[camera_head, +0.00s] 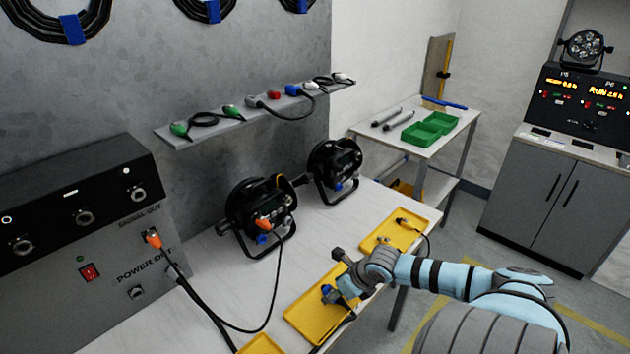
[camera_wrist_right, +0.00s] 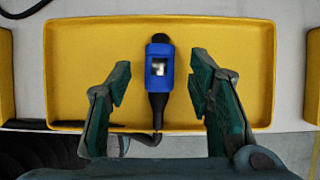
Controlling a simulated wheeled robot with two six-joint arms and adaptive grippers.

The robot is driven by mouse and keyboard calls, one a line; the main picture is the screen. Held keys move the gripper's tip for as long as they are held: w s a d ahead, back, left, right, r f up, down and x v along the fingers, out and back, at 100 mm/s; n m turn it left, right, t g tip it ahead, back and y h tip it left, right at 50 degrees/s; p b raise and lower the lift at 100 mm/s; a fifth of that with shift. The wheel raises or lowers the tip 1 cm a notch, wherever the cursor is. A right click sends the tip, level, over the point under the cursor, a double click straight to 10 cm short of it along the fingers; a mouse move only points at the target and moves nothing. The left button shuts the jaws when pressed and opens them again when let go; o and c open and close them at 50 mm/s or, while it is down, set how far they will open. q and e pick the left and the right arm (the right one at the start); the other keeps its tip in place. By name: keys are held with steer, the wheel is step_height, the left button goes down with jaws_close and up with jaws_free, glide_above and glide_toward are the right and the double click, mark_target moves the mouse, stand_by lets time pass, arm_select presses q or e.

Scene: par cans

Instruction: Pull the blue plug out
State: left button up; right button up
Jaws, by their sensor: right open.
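A blue plug (camera_wrist_right: 160,77) with black ends lies on a yellow tray (camera_wrist_right: 75,75) in the right wrist view. A black cable runs from its near end. My right gripper (camera_wrist_right: 160,85) is open, with one finger on each side of the plug and a gap to both. In the head view the plug (camera_head: 328,293) shows at the tray's (camera_head: 302,312) middle, partly beside the right gripper (camera_head: 341,288). Small blue connectors also show on the near par can (camera_head: 262,239) and far par can (camera_head: 338,187). My left gripper is not in view.
An orange plug (camera_head: 263,223) sits on the near par can, its black cable hanging over the table. Another orange plug (camera_head: 153,239) is in the grey power panel (camera_head: 100,290). A wall shelf (camera_head: 190,130) carries several connectors.

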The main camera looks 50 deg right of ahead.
step_height(320, 180, up, 12)
steer(key=p, duration=1)
steer(key=w+a+f+t+b, duration=0.1)
steer(key=w+f+b, duration=0.2)
steer(key=w+b, duration=0.1)
steer(key=w+a+f+t+b, duration=0.1)
steer(key=w+f+b, duration=0.2)
steer(key=w+b, duration=0.2)
steer(key=w+a+f+t+b, duration=0.1)
steer(key=w+f+t+b, duration=0.1)
steer(key=w+b, duration=0.3)
steer(key=shift+w+f+b, duration=0.1)
steer(key=shift+f+b, duration=0.75)
steer(key=shift+f, duration=0.05)
steer(key=w+b, duration=0.1)
steer(key=w, duration=0.1)
steer(key=w+b, duration=0.2)
steer(key=w, duration=0.1)
steer(key=w+r+b, duration=0.1)
steer(key=w+b, duration=0.1)
steer(key=shift+w+d, duration=0.1)
steer(key=shift+w, duration=0.2)
steer(key=shift+w+r, duration=0.25)
steer(key=shift+w, duration=0.25)
steer(key=shift+r, duration=0.1)
steer(key=shift+s, duration=0.1)
